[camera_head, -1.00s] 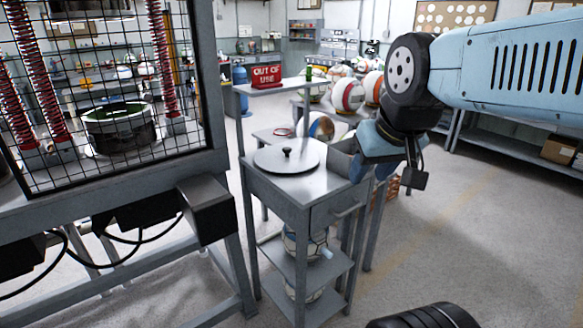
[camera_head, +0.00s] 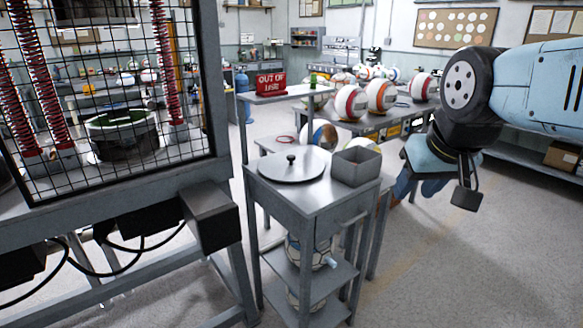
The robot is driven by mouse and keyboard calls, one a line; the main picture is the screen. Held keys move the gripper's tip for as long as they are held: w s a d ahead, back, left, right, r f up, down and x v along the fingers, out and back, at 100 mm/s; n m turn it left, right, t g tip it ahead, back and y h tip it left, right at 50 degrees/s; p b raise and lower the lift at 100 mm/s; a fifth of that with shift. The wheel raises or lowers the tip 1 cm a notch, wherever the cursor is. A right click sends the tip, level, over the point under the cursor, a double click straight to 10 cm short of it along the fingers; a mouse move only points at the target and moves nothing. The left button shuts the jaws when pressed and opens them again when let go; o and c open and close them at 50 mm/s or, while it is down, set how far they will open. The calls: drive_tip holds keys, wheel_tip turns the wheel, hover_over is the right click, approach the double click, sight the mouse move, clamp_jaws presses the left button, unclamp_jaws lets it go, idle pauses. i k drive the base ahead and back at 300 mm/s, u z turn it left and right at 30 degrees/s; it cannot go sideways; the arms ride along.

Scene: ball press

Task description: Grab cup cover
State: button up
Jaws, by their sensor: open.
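The cup cover (camera_head: 305,172), a flat grey round lid with a small dark knob, lies on top of the metal cart (camera_head: 310,198). My gripper (camera_head: 417,188) is at the right, beyond the cart's right edge, and apart from the cover.
The caged press (camera_head: 110,180) stands at left. Open floor (camera_head: 440,270) lies at right.

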sight(287, 166)
drive_tip(key=z, duration=0.05)
drive_tip(key=i, duration=1)
drive_tip(key=u, duration=0.05)
